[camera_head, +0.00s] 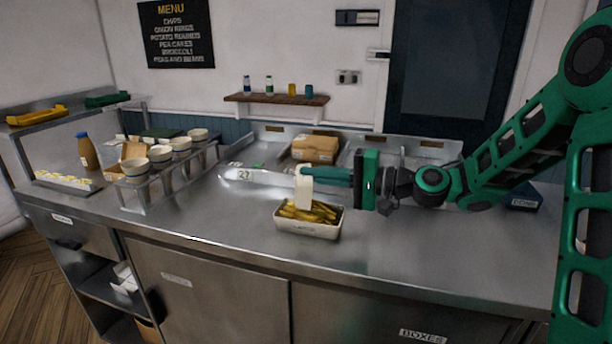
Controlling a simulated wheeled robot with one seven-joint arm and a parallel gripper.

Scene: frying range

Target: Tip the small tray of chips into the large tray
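The large tray (306,231) is a pale rectangular tray standing on the steel counter, with yellow chips (318,212) lying in it. My gripper (306,174) reaches in from the right, just above this tray. Its teal fingers are closed on a small white tray (304,192).
A wire rack (147,194) with several bowls stands at the left. A brown box (315,148) sits behind the gripper, and a pale wrapped item (248,175) lies behind and left of the large tray. The counter front right (430,240) is clear.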

